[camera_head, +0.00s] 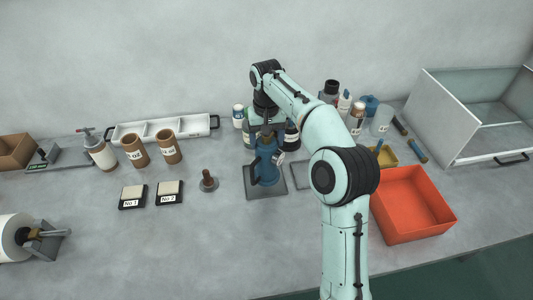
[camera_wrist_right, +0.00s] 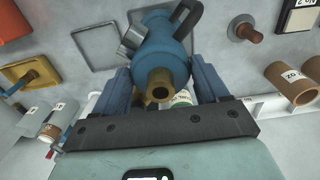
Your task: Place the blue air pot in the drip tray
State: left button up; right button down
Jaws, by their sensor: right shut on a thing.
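The blue air pot (camera_head: 267,162) is upright over a dark grey square tray (camera_head: 277,189), likely the drip tray, on the worktop in the head view. I cannot tell whether its base touches the tray. My right gripper (camera_head: 266,132) is shut on the pot from the far side. My left gripper is not in view.
A second flat square plate (camera_head: 302,175) lies just right of the tray, partly behind my arm. Bottles (camera_head: 292,136) stand close behind the pot. A wooden-handled stamp (camera_head: 208,180) stands to the left. An orange bin (camera_head: 412,205) is at the right. The front worktop is clear.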

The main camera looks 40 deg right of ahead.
notch_tip(320, 180, down, 5)
jog(key=shift+w+r+b, duration=0.1)
jog(key=shift+w+b, duration=0.05)
jog(key=shift+b, duration=0.45)
jog(key=shift+f, duration=0.2)
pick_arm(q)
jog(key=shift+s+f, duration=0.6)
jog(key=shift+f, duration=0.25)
pick_arm(e)
jog(key=shift+w, duration=0.1)
jog(key=shift+f, duration=0.2)
grip_release()
jog(key=shift+f, duration=0.1)
notch_tip(320, 180, up, 12)
jog(key=p, duration=0.3)
jog(key=shift+r, duration=0.2)
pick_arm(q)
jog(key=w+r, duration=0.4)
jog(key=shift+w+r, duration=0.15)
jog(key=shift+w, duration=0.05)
